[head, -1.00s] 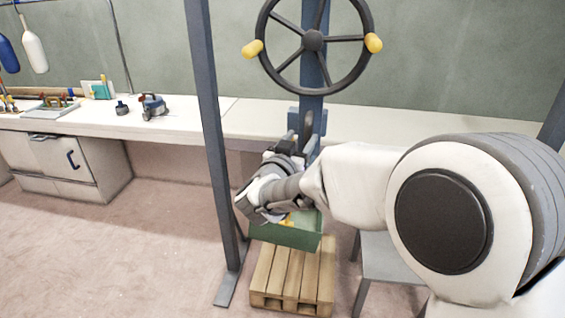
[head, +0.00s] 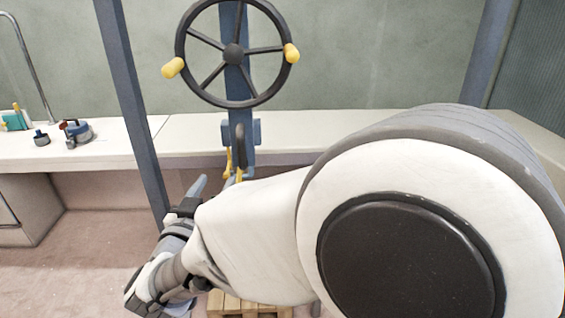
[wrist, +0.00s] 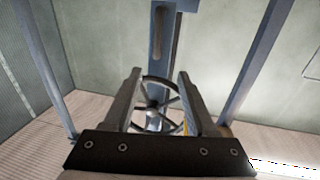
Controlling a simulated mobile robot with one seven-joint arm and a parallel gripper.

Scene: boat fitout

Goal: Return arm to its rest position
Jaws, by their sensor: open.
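My arm reaches from the right of the head view toward the lower left. My gripper (head: 198,188) is at its end, partly hidden by the wrist, below and left of the handwheel. In the wrist view its two fingers (wrist: 160,76) stand apart, with nothing held between them. The dark spoked handwheel (head: 233,54) with two yellow handles is on a blue post (head: 236,100). The handwheel also shows beyond the fingers in the wrist view (wrist: 153,107).
A long white counter (head: 290,132) runs along the wall, with a small blue-grey device (head: 78,133) at left. A grey-blue upright (head: 130,100) stands just left of my gripper. A wooden pallet (head: 232,305) shows below my arm. Floor is clear at lower left.

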